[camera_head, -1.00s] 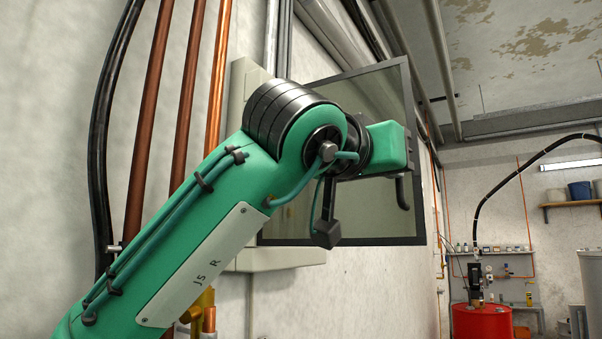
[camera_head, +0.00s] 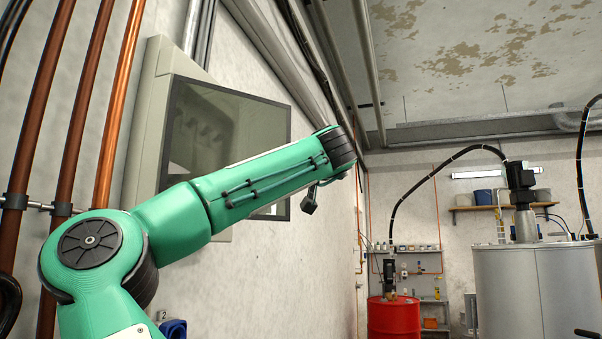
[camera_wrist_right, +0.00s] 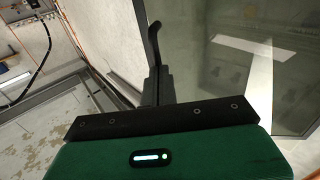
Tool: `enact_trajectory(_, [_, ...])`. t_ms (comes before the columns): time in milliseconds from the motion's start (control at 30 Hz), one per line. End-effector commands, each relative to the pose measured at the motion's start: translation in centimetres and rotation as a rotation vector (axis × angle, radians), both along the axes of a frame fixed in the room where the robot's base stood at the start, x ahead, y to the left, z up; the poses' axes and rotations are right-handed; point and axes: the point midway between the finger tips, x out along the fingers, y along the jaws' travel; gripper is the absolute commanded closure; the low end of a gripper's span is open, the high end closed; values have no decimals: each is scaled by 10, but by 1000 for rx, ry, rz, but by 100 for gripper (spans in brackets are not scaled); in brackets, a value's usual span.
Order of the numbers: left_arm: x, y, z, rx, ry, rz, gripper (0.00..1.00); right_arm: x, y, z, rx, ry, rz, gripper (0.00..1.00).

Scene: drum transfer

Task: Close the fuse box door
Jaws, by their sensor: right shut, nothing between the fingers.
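The fuse box (camera_head: 150,110) is a pale beige housing on the left wall. Its door (camera_head: 235,125) is a tinted glass panel in a dark frame. The door lies close to the line of the box front; I cannot tell if any gap is left. My right arm crosses in front of the door's lower part. In the right wrist view the dark fingers of my right gripper (camera_wrist_right: 154,40) are together and empty, in front of the door glass (camera_wrist_right: 215,65). Contact with the door cannot be made out. My left gripper is out of view.
Copper pipes (camera_head: 115,110) run up the wall left of the box. Grey conduits (camera_head: 265,50) pass above it. A red drum (camera_head: 393,317) and a large grey tank (camera_head: 530,290) stand at the far right. The space right of my wrist looks open.

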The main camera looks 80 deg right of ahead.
Motion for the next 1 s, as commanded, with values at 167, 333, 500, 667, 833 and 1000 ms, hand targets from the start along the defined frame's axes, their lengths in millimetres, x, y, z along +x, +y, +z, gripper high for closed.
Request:
enact_trajectory(167, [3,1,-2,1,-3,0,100,25,-45,-2,5,3,169,100])
enact_trajectory(333, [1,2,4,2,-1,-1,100,55,-78,0,5,3,328,100])
enact_trajectory(500, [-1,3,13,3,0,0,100,85,-103,1,5,4,463,100])
enact_trajectory(667, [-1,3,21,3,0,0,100,110,-118,1,5,2,564,100])
enact_trajectory(833, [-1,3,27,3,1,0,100,130,-127,1,3,4,572,100])
enact_trajectory(1000, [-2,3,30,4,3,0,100,141,-132,1,3,2,570,100])
